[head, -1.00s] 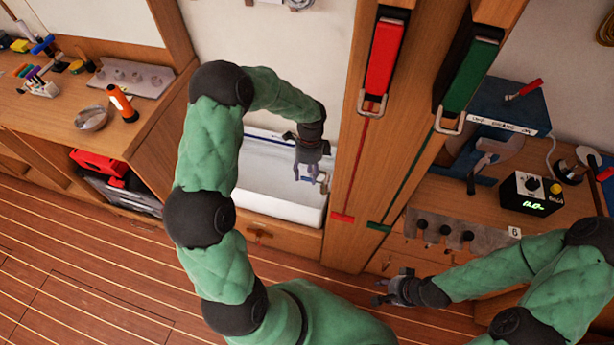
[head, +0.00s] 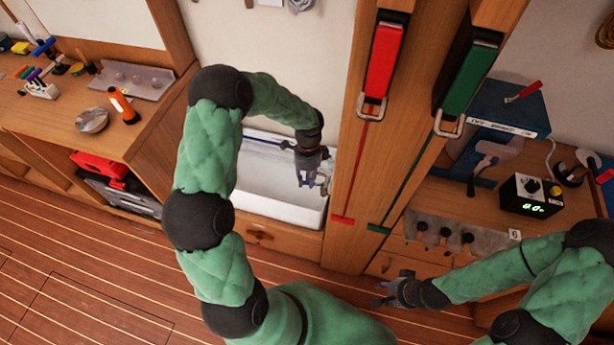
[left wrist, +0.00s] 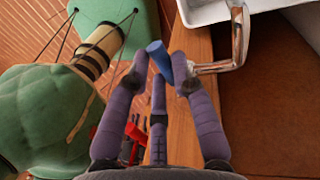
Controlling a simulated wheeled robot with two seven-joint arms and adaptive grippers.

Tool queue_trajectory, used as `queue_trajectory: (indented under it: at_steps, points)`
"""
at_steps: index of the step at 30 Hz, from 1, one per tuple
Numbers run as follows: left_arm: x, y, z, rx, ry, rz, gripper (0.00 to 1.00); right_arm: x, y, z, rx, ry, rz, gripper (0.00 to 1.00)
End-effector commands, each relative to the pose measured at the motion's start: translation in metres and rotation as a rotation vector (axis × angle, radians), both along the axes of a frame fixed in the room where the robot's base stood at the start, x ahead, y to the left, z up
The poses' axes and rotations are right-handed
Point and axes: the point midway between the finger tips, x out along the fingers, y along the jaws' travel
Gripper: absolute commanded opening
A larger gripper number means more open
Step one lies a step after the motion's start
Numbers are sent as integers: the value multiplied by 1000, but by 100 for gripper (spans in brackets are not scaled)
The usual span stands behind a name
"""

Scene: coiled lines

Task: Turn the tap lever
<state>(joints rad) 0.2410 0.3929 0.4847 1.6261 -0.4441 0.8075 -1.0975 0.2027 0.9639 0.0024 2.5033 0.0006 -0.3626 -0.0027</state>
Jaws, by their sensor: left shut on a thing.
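The tap shows in the left wrist view as a bent chrome pipe (left wrist: 236,38) at the edge of a white sink (left wrist: 205,10). A blue tap lever (left wrist: 158,57) sits between the fingertips of my left gripper (left wrist: 160,68), which is shut on it. In the head view my left gripper (head: 312,178) is over the right part of the white sink (head: 262,190), and it hides most of the tap. My right gripper (head: 384,291) is empty, low and right of the centre, away from the tap; its fingers look apart.
A wooden post with a red-handled switch (head: 382,58) and a green-handled one (head: 471,75) stands right of the sink. A bench with a flashlight (head: 122,106) and a metal bowl (head: 91,120) is at the left. A box with a lit display (head: 530,195) is at the right.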

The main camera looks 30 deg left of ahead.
Motion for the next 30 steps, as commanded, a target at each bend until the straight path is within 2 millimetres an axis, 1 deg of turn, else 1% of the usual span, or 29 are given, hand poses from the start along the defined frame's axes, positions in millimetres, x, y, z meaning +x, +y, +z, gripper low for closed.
queue_trajectory:
  at_steps: [1, 6, 9, 13, 20, 21, 23, 24, 30]
  points:
    - [-3, -1, 2, 0, 0, 49, 0, 0, 0, 4, 0, 0, 0, 40]
    - [-11, -5, 2, -1, -1, 218, 0, 0, 0, 10, 0, 0, 0, 40]
    - [-15, -8, 1, 0, 0, 279, 0, 0, 0, 11, 0, 0, 0, 40]
    - [-15, -9, 1, -1, -1, 312, 0, 0, 0, 11, 0, 0, 0, 40]
    - [-15, -9, 1, 0, -2, 312, 0, 0, 0, 11, 0, 0, 0, 40]
    - [-15, -9, 1, 0, -2, 312, 27, 0, 0, 11, 0, 0, 0, 40]
    - [-15, -9, 1, 0, -2, 312, 44, 0, 0, 11, 0, 0, 0, 40]
    - [-15, -9, 1, 0, -1, 311, 48, 0, 0, 11, 0, 0, 0, 40]
    - [-15, -9, 0, -1, 0, 310, 48, 0, 0, 11, 0, 0, 0, 40]
